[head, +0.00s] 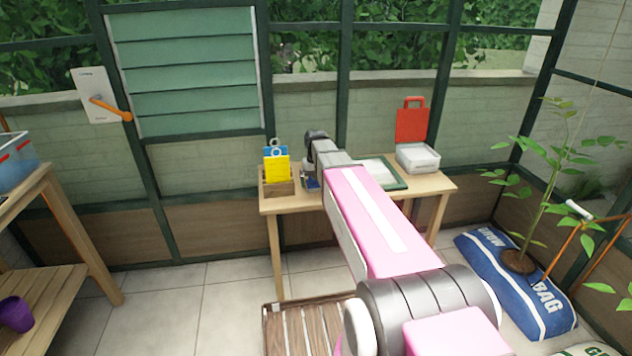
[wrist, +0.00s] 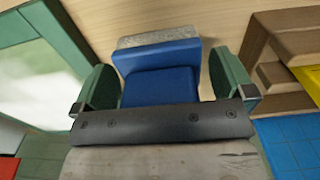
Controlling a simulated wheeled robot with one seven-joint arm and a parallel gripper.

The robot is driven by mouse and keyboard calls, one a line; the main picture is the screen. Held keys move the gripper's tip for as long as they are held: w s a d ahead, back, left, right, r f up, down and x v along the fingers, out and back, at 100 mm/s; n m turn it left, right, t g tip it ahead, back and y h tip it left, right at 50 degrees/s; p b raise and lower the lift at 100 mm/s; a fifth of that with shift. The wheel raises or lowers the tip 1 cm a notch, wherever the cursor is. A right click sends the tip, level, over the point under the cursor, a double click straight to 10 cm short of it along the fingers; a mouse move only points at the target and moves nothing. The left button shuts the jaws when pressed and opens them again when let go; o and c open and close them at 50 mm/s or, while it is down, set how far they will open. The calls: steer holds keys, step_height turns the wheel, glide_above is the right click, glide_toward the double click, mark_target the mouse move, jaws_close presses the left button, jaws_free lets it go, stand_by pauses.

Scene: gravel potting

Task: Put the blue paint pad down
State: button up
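The blue paint pad (wrist: 160,62), a blue block with a speckled grey strip along its far edge, shows in the wrist view between the two green fingers of my gripper (wrist: 164,75). The fingers stand on either side of it, with a narrow gap showing at the right finger; they look open around it. The pad appears to be at the wooden table top (wrist: 215,15); its underside is hidden, so contact is not clear. In the head view my gripper (head: 311,177) is low over the table's left half, and a bit of blue shows there.
A slatted wooden piece (head: 290,325) lies below, in front.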

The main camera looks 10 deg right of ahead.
steer(key=shift+r, duration=0.1)
step_height(320, 180, up, 12)
steer(key=shift+r, duration=0.1)
stand_by(0.5)
steer(key=shift+s, duration=0.1)
